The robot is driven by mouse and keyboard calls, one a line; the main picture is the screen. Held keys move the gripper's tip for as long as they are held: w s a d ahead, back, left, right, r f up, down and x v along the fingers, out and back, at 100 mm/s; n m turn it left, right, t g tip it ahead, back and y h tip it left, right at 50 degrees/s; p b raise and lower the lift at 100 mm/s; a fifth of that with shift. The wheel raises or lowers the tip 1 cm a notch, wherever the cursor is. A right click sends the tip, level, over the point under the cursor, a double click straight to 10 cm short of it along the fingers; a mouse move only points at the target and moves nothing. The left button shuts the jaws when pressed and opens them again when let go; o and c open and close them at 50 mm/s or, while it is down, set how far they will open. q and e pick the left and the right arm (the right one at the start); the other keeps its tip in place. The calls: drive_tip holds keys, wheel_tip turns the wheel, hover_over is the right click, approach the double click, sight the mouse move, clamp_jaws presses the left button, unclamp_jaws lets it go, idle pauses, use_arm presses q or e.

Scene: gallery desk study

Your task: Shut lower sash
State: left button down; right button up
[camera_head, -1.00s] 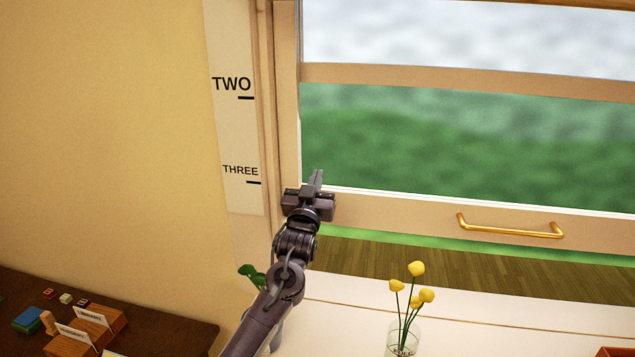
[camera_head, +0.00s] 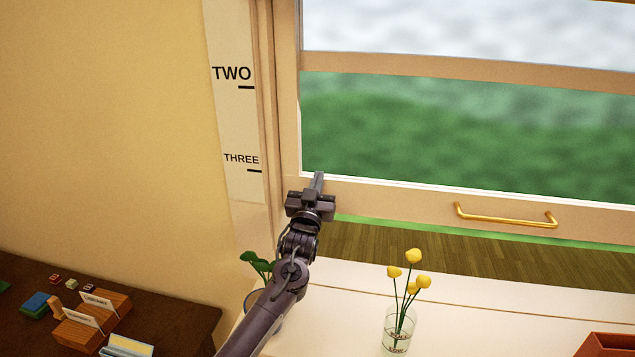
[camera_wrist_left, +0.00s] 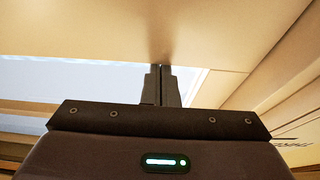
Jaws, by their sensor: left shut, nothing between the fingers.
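The lower sash (camera_head: 400,206) is a cream wooden frame, raised, with a gap under its bottom rail showing green and brown planks. A brass handle (camera_head: 505,217) is fixed to that rail, right of my gripper. My left gripper (camera_head: 318,182) is shut and empty, pointing up in front of the left end of the bottom rail. In the left wrist view its closed fingers (camera_wrist_left: 162,72) reach close to a cream wooden surface (camera_wrist_left: 150,25); I cannot tell if they touch. My right gripper is not in view.
A glass with yellow flowers (camera_head: 398,332) stands on the cream sill (camera_head: 345,305), with a potted plant (camera_head: 258,263) behind my left arm. A strip marked TWO and THREE (camera_head: 234,120) runs beside the window.

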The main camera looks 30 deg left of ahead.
use_arm(q)
wheel_tip(320, 180, down, 19)
drive_tip(key=b, duration=1.3)
drive_tip(key=shift+f+b, duration=0.2)
drive_tip(key=shift+b, duration=0.2)
